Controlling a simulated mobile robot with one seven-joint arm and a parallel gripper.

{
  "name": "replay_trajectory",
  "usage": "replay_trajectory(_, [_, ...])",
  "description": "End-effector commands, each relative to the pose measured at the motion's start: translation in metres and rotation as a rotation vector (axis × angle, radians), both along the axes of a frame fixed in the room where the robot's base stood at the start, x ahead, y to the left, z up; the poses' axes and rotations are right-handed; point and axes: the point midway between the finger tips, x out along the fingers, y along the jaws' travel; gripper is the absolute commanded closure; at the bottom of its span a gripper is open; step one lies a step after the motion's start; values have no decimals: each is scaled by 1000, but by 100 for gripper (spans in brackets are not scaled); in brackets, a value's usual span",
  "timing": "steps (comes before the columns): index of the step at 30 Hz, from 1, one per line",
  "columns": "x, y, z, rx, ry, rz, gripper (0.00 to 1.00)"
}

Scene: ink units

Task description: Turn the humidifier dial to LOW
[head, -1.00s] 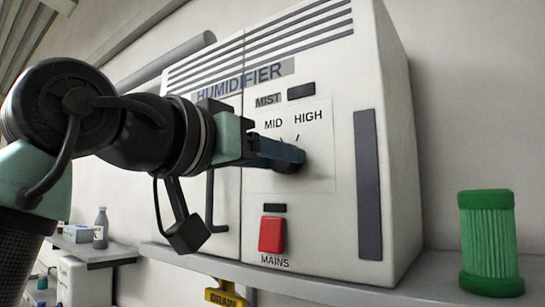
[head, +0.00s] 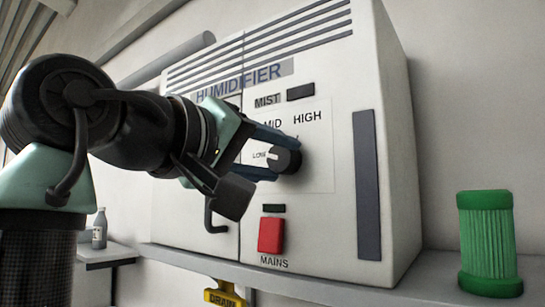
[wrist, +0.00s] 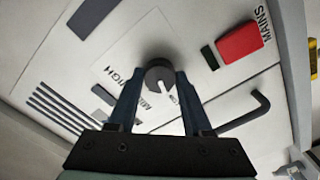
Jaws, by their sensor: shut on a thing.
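The humidifier (head: 395,200) is a white wall unit on a shelf. Its round dark dial (head: 290,162) sits on a white label plate marked MID and HIGH, with a partly covered LOW label (head: 260,155) at left. The dial's white pointer mark faces left, toward LOW. My gripper (head: 284,158) reaches in from the left, one blue finger above the dial and one below, shut on it. In the wrist view the dial (wrist: 158,72) sits between both fingertips, its white mark angled down-right toward the partly visible LOW lettering.
A red MAINS switch (head: 271,235) is below the dial, and a dark door handle (head: 209,215) is left of it. A green ribbed cylinder (head: 487,245) stands on the shelf (head: 350,288) at right. A yellow DRAIN tag (head: 222,297) hangs below the shelf.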

Motion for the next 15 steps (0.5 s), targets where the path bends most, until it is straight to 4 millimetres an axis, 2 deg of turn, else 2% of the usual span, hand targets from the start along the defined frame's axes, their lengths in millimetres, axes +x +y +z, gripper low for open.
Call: replay_trajectory(15, [0, 0, 0, -52, 38, 0, 100])
